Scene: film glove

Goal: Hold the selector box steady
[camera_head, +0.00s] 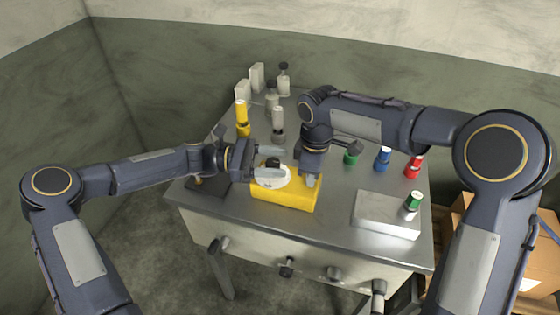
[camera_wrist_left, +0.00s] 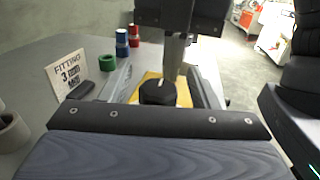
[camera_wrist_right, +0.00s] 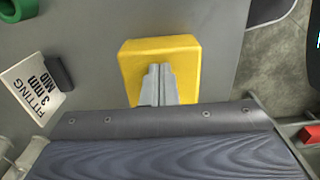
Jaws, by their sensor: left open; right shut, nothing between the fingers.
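The selector box is a yellow block (camera_head: 290,198) near the table's front edge, with a pale dial (camera_head: 262,183) and a black knob (camera_head: 273,162) on top. My left gripper (camera_head: 285,163) is open, its fingers on either side of the knob; the left wrist view shows the knob (camera_wrist_left: 158,92) between them, with contact unclear. My right gripper (camera_head: 311,183) is shut and empty, its tips at the right part of the box. In the right wrist view the closed fingers (camera_wrist_right: 157,72) overlap the yellow box (camera_wrist_right: 185,55); whether they touch it is unclear. The dial is partly hidden by my left gripper.
A green ring (camera_head: 351,158), a blue bottle (camera_head: 382,160) and a red bottle (camera_head: 413,167) stand right. A yellow bottle (camera_head: 242,119) and several grey containers stand behind. A "FITTING" card (camera_wrist_right: 35,88) stands nearby.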

